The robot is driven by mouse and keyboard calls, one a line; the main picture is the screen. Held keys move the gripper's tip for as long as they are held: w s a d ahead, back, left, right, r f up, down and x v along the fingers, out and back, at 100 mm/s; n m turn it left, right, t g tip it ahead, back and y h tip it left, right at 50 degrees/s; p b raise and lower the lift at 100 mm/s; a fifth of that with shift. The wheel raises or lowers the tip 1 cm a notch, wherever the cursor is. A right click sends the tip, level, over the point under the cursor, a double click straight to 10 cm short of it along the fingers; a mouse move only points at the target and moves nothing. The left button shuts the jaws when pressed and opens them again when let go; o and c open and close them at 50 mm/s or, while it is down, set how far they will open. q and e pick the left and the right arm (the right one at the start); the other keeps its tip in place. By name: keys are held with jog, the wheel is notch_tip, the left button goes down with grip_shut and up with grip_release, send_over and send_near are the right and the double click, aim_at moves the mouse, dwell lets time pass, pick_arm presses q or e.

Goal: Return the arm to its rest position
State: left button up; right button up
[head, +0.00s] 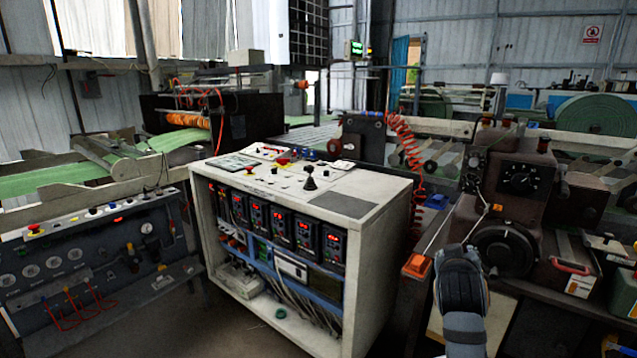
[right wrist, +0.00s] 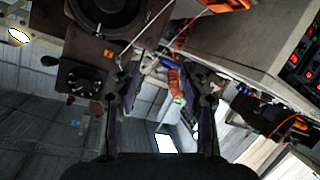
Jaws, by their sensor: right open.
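My right arm (head: 462,300) rises from the bottom right of the head view, in front of the dark machine with the large round dial. Its gripper cannot be made out clearly there. In the right wrist view the two fingers of my right gripper (right wrist: 165,92) stand apart with nothing between them. Behind the gap I see the red coiled hose and the far wall, tilted in the picture. My left arm and gripper are not in view.
A white control cabinet (head: 375,217) with a joystick and red displays stands left of my right arm. An orange block (head: 417,266) on a thin rod is close beside the arm. The dark machine (head: 515,205) is just behind it. A grey control panel (head: 100,260) stands at left.

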jog(key=s+a+f+g+y, duration=0.1)
jog(key=s+f, duration=0.2)
jog(key=f, duration=0.3)
jog(key=s+f+g+y, duration=0.1)
jog(key=s+f, duration=0.2)
jog(key=f, duration=0.3)
jog(key=s+a+f+n+g+y, duration=0.1)
jog(key=s+a+f+g+y, duration=0.2)
jog(key=s+f, duration=0.75)
jog(key=s+a+f+n+g+y, duration=0.15)
jog(key=s+f+g, duration=0.4)
jog(key=s, duration=0.75)
jog(key=s+d+f+m+p, duration=0.15)
jog(key=f+p, duration=0.25)
jog(key=f, duration=0.8)
jog(key=s+f+p, duration=0.3)
jog(key=f, duration=0.9)
pick_arm(q)
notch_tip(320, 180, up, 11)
jog(key=p, duration=0.4)
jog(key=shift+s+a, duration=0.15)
pick_arm(e)
jog(key=s+f, duration=0.4)
jog(key=s, duration=0.4)
jog(key=s+d+f+g, duration=0.1)
jog(key=s+f, duration=0.4)
jog(key=s, duration=0.3)
jog(key=shift+s+d+f, duration=0.15)
jog(key=shift+s, duration=0.2)
jog(key=shift+h, duration=0.25)
